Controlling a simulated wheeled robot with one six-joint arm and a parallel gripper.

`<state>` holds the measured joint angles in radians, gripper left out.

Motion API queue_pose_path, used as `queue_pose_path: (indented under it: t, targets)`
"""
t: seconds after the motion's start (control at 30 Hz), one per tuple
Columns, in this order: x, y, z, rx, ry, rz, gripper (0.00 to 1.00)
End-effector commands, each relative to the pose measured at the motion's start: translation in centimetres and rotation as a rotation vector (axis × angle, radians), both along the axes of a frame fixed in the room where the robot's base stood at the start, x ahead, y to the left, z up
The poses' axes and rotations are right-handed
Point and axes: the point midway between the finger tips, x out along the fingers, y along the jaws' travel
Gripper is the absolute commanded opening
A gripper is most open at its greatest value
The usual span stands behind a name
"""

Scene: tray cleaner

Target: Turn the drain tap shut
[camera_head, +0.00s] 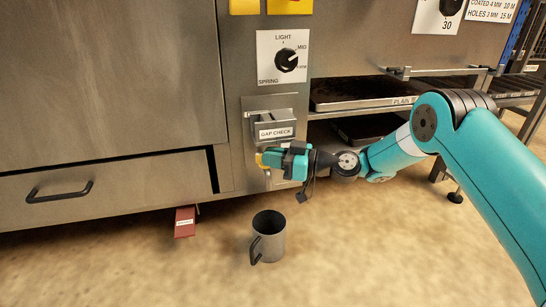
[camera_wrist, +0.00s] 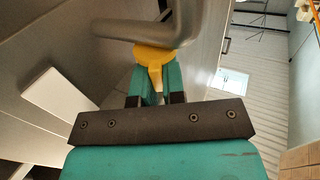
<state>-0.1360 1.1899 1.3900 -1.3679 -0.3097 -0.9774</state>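The drain tap's yellow handle (camera_head: 260,160) shows at the left end of my gripper, low on the machine's front, below the GAP CHECK label. In the wrist view the yellow handle (camera_wrist: 153,58) sits under a grey bent pipe (camera_wrist: 150,25). My gripper (camera_head: 268,158) points left at it. In the wrist view the teal fingers of my gripper (camera_wrist: 154,82) stand close together on both sides of the handle's narrow part and appear shut on it. The fingertips are partly hidden by the handle.
A grey mug (camera_head: 268,237) stands on the floor below the tap. A red labelled tag (camera_head: 185,222) hangs under the drawer (camera_head: 110,188) at the left. A LIGHT/MID knob (camera_head: 287,60) is above. A tray rack (camera_head: 360,95) is to the right.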

Motion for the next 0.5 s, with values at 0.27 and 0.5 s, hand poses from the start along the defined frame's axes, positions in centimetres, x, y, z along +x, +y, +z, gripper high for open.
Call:
queue_pose_path:
  t: [0.27,0.5]
  targets:
    - [0.34,-0.2,-0.14,0.005,-0.003,0.08,0.0]
    - [0.34,-0.35,0.05,0.001,0.001,0.129,0.0]
